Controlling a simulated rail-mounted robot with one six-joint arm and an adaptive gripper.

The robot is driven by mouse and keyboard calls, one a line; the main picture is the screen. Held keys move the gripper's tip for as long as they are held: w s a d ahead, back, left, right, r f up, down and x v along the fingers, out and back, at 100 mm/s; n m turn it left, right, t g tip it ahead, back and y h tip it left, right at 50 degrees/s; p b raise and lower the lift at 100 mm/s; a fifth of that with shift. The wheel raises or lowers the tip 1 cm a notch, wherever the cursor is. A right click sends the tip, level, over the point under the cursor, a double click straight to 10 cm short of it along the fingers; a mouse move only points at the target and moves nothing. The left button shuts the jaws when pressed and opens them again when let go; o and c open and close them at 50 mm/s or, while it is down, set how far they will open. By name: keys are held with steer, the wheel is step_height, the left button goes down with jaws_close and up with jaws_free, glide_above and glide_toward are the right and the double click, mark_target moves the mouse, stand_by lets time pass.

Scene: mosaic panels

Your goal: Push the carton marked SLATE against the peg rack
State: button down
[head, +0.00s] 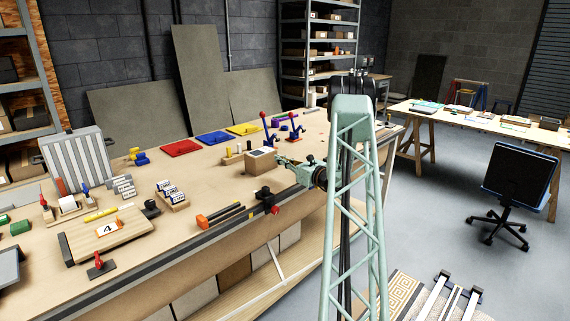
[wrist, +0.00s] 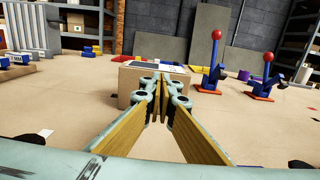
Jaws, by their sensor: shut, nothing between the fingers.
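A brown carton (head: 259,163) stands upright on the long workbench, with a white and dark label on its top; I cannot read the marking. In the wrist view the carton (wrist: 130,88) is straight ahead, partly hidden by my fingers. A small wooden block with upright pegs, apparently the peg rack (head: 233,158), stands just left of the carton in the head view. I cannot tell whether the two touch. My gripper (head: 281,162) is shut and empty at the carton's right side. Its fingertips (wrist: 161,80) overlap the carton's face; contact is unclear.
Blue toggle clamps with red knobs (head: 266,125) stand behind the carton. Red, blue and yellow trays (head: 214,138) lie along the back. A black and red clamp (head: 268,200) sits on the front edge. Bare benchtop lies left of the peg rack.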

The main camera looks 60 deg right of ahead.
glide_toward(257, 150)
steer(key=shift+s+d+f, duration=0.25)
steer(key=shift+s+d, duration=0.1)
steer(key=shift+d, duration=0.2)
steer(key=b+x, duration=0.3)
steer(key=x, duration=0.9)
steer(key=shift+b, duration=0.4)
steer(key=shift+w+r, duration=0.15)
steer(key=shift+w, duration=0.3)
steer(key=shift+f, duration=0.25)
